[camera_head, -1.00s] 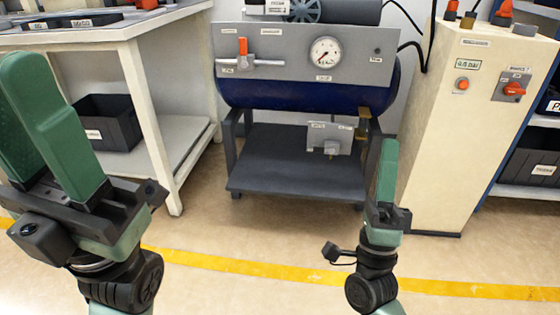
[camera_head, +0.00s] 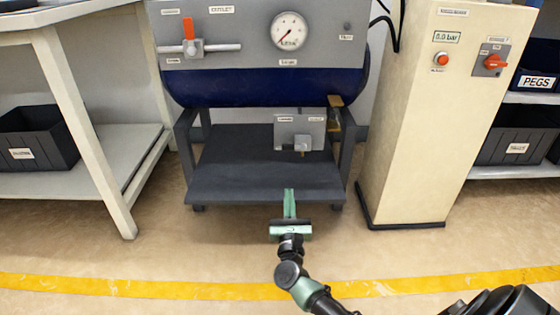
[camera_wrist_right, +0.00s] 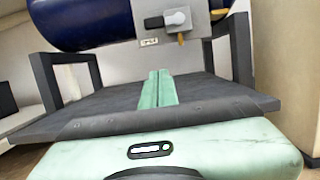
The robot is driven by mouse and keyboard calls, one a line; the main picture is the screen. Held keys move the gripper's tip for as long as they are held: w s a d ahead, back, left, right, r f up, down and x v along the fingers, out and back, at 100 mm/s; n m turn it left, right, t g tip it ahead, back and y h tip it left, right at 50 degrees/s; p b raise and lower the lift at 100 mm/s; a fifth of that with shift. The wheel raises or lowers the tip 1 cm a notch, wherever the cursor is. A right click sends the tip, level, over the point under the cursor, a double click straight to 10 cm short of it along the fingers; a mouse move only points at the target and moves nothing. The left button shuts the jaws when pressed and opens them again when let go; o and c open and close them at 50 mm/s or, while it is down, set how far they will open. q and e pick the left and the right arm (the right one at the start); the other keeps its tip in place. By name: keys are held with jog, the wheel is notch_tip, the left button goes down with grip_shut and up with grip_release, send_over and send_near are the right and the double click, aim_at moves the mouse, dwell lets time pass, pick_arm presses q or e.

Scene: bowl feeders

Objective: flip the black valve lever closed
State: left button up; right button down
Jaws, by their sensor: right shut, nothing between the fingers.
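A small grey plate (camera_head: 285,133) with a valve (camera_head: 302,142) is mounted low under the blue tank. In the right wrist view the valve (camera_wrist_right: 176,19) has a pale grey body, a black piece (camera_wrist_right: 153,22) sticking out to the left and a brass stub (camera_wrist_right: 181,39) below. The black piece looks roughly level; it is too small to make out in the head view. My right gripper (camera_head: 289,192) is shut and empty, its green fingers pointing towards the stand, below and in front of the valve and apart from it. In the right wrist view the fingertips (camera_wrist_right: 160,74) show below the plate. My left gripper is out of view.
The dark shelf (camera_head: 240,180) of the tank stand lies below the valve, flanked by stand legs. The blue tank (camera_head: 265,87) overhangs. An orange lever (camera_head: 189,29) and a gauge (camera_head: 289,30) are on the upper panel. A cream cabinet (camera_head: 420,130) stands right.

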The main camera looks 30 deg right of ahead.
aim_at(294, 147)
jog(key=b+x, duration=0.4)
jog(key=x, duration=0.6)
jog(key=shift+w+d+b, duration=0.1)
jog(key=shift+w+b, duration=0.1)
jog(key=shift+b, duration=0.2)
jog(key=shift+s+r+p, duration=0.15)
jog(key=shift+r+p, duration=0.3)
jog(key=shift+r, duration=1.65)
